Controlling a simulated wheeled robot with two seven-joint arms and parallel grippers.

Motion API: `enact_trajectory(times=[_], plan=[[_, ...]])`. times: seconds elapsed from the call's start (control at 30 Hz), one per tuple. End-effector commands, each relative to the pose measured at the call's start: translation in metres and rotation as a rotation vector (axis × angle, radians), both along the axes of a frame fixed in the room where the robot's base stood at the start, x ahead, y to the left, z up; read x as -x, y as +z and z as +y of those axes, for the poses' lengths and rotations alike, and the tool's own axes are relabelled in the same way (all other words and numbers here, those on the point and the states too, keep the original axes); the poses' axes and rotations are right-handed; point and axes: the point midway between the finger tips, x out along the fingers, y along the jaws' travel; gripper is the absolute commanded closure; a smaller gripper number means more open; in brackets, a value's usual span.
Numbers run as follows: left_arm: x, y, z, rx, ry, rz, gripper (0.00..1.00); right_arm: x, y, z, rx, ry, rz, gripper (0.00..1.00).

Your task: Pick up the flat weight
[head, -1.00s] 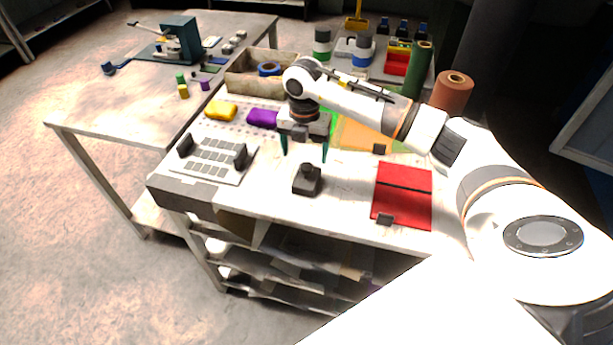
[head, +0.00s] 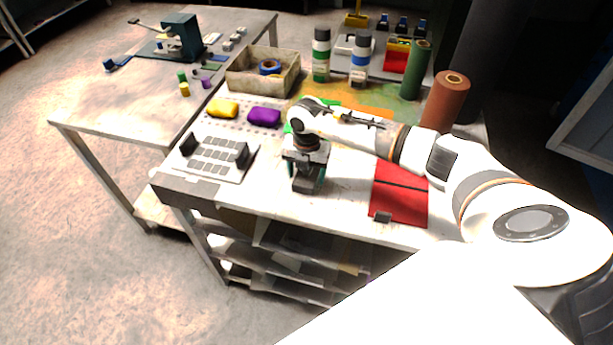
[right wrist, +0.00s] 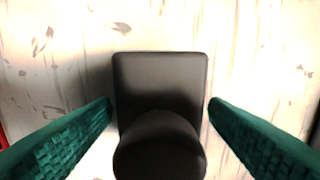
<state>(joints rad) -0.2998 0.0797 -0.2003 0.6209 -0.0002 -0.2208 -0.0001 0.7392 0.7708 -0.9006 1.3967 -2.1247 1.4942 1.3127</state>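The flat weight (right wrist: 160,85) is a dark block with a rounded knob on top. In the right wrist view it lies between the two green fingers of my right gripper (right wrist: 160,120), with a small gap on each side. In the head view the weight (head: 305,185) stands on the white bench, largely hidden by my right gripper (head: 307,178), which is lowered over it. The right gripper is open. My left gripper is not in view.
A grey slotted plate (head: 212,172) lies left of the weight. A red sheet (head: 402,200) with a dark strip lies to the right. Yellow (head: 222,108) and purple (head: 264,117) pieces, a box (head: 240,84) and bottles (head: 320,58) stand behind. Bare bench lies between weight and red sheet.

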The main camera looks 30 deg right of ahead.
Motion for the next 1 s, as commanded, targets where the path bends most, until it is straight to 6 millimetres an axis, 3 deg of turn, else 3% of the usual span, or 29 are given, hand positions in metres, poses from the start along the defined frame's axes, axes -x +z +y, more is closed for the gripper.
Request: enact_trajectory(times=[0.07, 0.4, 0.77, 1.0], plan=[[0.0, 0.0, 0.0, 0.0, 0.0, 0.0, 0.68, 0.0, 0.0, 0.0, 0.0, 0.0, 0.0, 0.45], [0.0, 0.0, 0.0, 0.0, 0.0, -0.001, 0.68, 0.0, 0.001, 0.0, 0.0, -0.001, 0.0, 1.0], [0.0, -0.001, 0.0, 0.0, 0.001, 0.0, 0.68, -0.002, 0.007, 0.0, -0.002, -0.001, -0.008, 1.0], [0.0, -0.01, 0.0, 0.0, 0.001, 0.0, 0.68, -0.003, 0.039, -0.001, -0.002, 0.0, -0.011, 1.0]])
